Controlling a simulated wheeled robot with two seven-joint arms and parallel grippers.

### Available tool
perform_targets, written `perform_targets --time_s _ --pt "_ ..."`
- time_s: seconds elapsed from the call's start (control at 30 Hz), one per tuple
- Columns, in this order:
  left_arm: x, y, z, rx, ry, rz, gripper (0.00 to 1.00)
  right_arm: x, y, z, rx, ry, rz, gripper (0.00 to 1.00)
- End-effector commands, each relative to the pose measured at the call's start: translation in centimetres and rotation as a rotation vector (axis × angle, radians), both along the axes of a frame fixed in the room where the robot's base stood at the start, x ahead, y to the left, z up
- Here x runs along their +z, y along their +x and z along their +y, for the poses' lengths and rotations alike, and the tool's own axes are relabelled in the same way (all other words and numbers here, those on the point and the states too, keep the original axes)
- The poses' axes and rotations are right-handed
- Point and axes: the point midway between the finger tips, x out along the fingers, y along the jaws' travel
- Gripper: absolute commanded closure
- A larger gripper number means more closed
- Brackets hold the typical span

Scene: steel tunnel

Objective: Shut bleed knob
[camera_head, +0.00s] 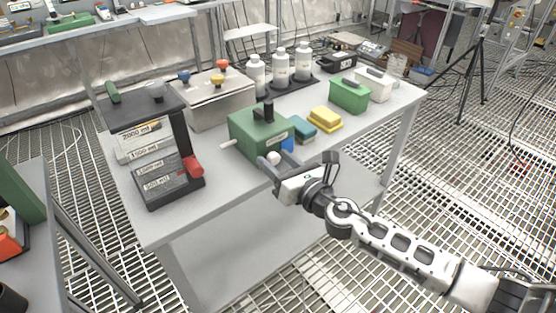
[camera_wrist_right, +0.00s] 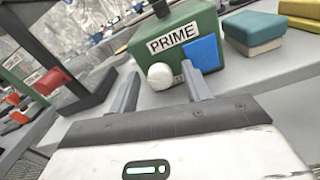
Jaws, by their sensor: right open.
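The green box (camera_head: 247,132) stands on the grey table, with a black upright piece on top and a pale rod out of its left side. In the right wrist view the green box (camera_wrist_right: 140,46) bears a "PRIME" label and a blue patch. A round white knob (camera_wrist_right: 160,76) sits low on its front, and the knob (camera_head: 274,157) also shows in the head view. My right gripper (camera_wrist_right: 162,80) is open, its fingers to either side of the knob in the picture; contact is not clear. No label naming a bleed knob is readable. My left gripper is not in view.
A teal block (camera_head: 301,129) and a yellow block (camera_head: 325,119) lie right of the box. A dark rack (camera_head: 170,183) with a red part stands left. White bottles (camera_head: 281,71) and a steel case (camera_head: 220,103) are behind. The table's front strip is clear.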

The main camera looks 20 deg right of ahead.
Motion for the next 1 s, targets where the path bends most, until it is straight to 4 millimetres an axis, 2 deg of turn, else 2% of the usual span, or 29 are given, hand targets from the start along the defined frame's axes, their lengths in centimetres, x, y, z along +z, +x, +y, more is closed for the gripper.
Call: perform_targets --time_s 0.2,0.23,0.3,0.4,0.77,1.0 --pt "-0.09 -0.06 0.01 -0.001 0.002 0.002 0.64 -0.01 0.04 0.03 0.0 0.001 0.0 0.51" --pt "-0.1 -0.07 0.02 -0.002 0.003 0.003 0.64 -0.01 0.05 0.02 0.0 0.001 0.0 0.54" --pt "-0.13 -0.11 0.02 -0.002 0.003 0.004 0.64 0.0 0.04 0.01 0.0 0.001 0.0 0.74" --pt "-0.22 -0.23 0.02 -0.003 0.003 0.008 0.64 0.0 0.03 0.01 0.0 0.001 0.0 0.96" --pt "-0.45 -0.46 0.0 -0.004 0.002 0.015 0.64 0.01 0.02 0.0 0.0 0.043 0.014 0.96" --pt "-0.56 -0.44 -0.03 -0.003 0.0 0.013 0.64 0.0 0.02 -0.02 0.0 0.177 0.063 0.96"
